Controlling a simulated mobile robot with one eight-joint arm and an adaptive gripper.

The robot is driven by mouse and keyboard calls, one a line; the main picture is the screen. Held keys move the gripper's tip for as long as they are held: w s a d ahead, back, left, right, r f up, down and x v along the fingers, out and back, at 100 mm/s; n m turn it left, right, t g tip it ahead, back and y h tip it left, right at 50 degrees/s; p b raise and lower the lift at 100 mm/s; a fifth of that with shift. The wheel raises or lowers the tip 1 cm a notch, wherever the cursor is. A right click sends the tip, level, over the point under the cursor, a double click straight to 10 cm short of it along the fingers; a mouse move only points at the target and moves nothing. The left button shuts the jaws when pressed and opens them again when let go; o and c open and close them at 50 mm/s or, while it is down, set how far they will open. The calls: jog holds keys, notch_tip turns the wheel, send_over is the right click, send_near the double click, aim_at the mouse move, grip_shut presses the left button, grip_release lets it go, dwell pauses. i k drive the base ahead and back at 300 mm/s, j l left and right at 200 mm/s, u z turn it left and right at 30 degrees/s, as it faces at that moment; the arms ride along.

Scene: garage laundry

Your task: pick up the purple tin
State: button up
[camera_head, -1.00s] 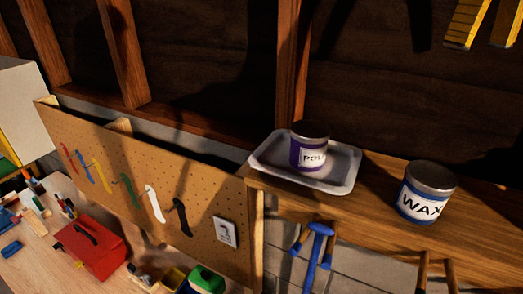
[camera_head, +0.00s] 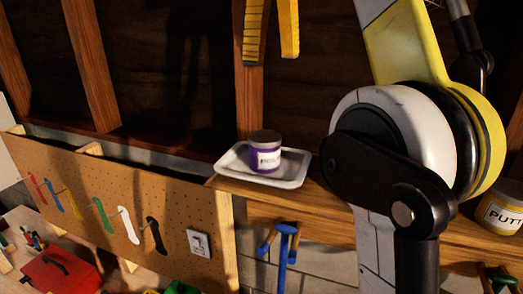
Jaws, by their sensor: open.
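The purple tin (camera_head: 264,155) stands upright on a white tray (camera_head: 230,166), with a pale label and a dull metal lid. The tray rests on a wooden shelf. The two yellow ridged fingers of my gripper (camera_head: 270,60) hang from the top edge of the picture, pointing down. They are apart with nothing between them, and appear above the tin in the picture. Their distance from it in depth is unclear. The upper part of the gripper is outside the view.
My arm covers the middle of the wooden shelf (camera_head: 322,205). A putty tin (camera_head: 500,213) stands at the far right. A pegboard (camera_head: 178,207) with coloured tools is at left, above a bench with a red toolbox (camera_head: 60,272).

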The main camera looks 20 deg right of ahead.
aim_at(265, 145)
jog(key=k+j+z, duration=0.1)
jog(key=j+z, duration=0.2)
jog(key=z, duration=0.15)
jog(key=k+j+z, duration=0.15)
jog(key=z, duration=0.3)
jog(key=k+j+z, duration=0.15)
jog(key=j+z, duration=0.25)
jog(key=k+z, duration=0.2)
jog(key=z, duration=0.25)
